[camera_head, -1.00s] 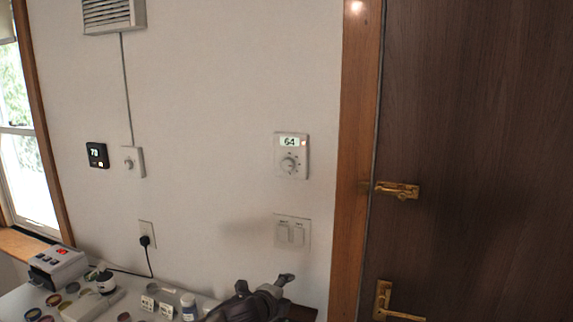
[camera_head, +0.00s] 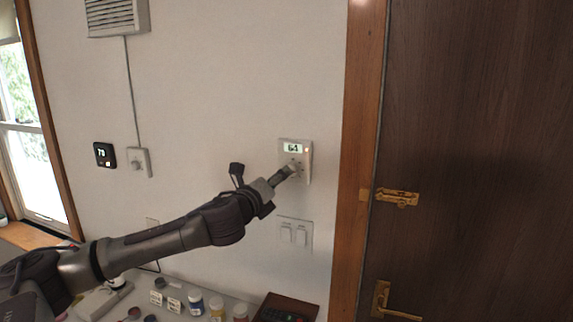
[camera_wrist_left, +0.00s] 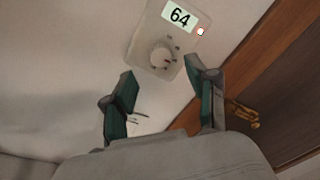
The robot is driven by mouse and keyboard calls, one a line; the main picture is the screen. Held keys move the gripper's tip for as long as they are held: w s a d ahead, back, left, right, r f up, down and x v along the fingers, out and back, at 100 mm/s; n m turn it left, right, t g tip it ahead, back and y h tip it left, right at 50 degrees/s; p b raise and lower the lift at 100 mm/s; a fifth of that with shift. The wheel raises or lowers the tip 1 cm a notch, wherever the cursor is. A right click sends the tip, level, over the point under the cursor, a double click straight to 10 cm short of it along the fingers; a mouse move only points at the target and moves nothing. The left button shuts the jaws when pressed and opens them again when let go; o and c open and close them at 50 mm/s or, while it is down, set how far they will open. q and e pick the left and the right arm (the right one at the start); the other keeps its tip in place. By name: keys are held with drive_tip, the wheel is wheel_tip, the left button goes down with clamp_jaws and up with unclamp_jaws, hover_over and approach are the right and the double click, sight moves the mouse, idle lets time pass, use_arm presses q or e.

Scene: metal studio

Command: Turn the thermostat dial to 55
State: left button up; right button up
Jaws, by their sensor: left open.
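The thermostat (camera_head: 307,150) is a pale wall plate with a display reading 64 and a round dial below it. In the left wrist view the thermostat (camera_wrist_left: 150,42) shows its dial (camera_wrist_left: 162,55) uncovered, with small marks around it and a small lit red spot beside the display. My left gripper (camera_head: 290,170) reaches to the dial from the lower left and partly hides it in the head view. In the left wrist view my left gripper (camera_wrist_left: 160,80) is open, its fingers apart on either side below the dial, nothing between them. My right gripper is not in view.
A double light switch (camera_head: 295,233) sits on the wall below the thermostat. A wooden door frame (camera_head: 354,200) and a dark door with a brass latch (camera_head: 397,197) stand to the right. A table with several small jars (camera_head: 196,303) lies below.

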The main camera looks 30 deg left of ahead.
use_arm(q)
drive_tip(key=w, duration=0.2)
drive_tip(key=w+p, duration=0.1)
drive_tip(key=w, duration=0.1)
drive_tip(key=w+p, duration=0.1)
drive_tip(key=w, duration=0.1)
drive_tip(key=shift+a, duration=0.4)
drive_tip(key=shift+s, duration=0.1)
clamp_jaws()
